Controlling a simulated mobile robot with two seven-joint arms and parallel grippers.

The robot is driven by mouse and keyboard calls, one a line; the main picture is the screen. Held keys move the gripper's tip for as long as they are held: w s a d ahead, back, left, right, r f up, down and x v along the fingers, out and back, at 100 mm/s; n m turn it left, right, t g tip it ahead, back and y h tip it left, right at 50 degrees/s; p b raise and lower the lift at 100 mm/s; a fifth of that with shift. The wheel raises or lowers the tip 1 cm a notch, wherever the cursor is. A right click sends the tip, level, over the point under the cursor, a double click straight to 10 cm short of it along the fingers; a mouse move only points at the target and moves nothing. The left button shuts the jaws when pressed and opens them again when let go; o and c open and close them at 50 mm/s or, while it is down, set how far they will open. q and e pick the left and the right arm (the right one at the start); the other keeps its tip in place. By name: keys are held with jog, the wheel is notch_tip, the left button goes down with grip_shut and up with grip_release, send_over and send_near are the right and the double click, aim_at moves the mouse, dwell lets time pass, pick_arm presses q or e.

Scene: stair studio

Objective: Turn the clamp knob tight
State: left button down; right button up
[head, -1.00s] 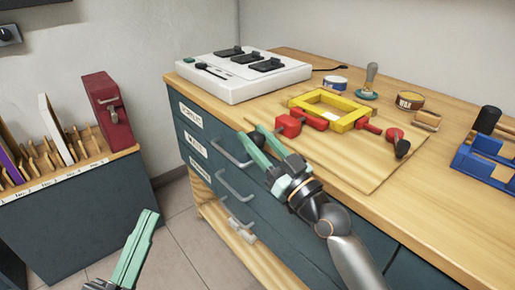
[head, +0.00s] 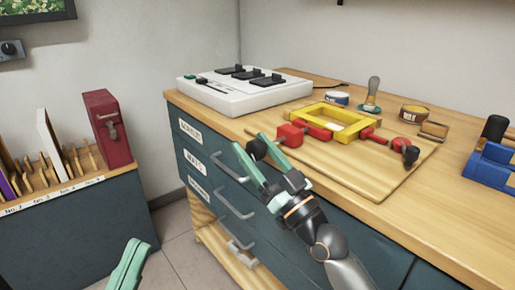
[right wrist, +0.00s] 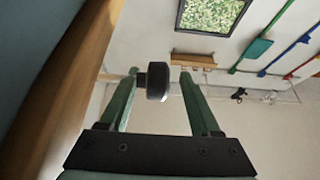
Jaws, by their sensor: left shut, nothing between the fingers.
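A yellow frame (head: 341,122) lies on a wooden board on the bench, with red clamp parts against it. On its left are a red block (head: 290,135) and bar. On its right, a red clamp piece ends in a black knob (head: 411,156). Another black knob (head: 257,149) is near the bench's front edge. My right gripper (head: 251,143) is open, its green fingers either side of this knob. In the right wrist view the knob (right wrist: 158,81) sits between the fingertips, nearer the left finger; contact is unclear. My left gripper (head: 130,262) is shut and empty, low at the left.
A white switch box (head: 240,92) stands at the bench's back left. Drawer handles (head: 235,202) stick out below. A side cabinet with a red case (head: 107,130) is at left.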

dwell(0.4)
jog(key=shift+d, duration=0.15)
jog(key=shift+s+d+f, duration=0.15)
jog(key=shift+f, duration=0.15)
jog(key=b+v, duration=0.2)
jog(key=v, duration=0.9)
jog(key=shift+s+f, duration=0.15)
jog(key=shift+s, duration=0.15)
jog(key=shift+d, duration=0.15)
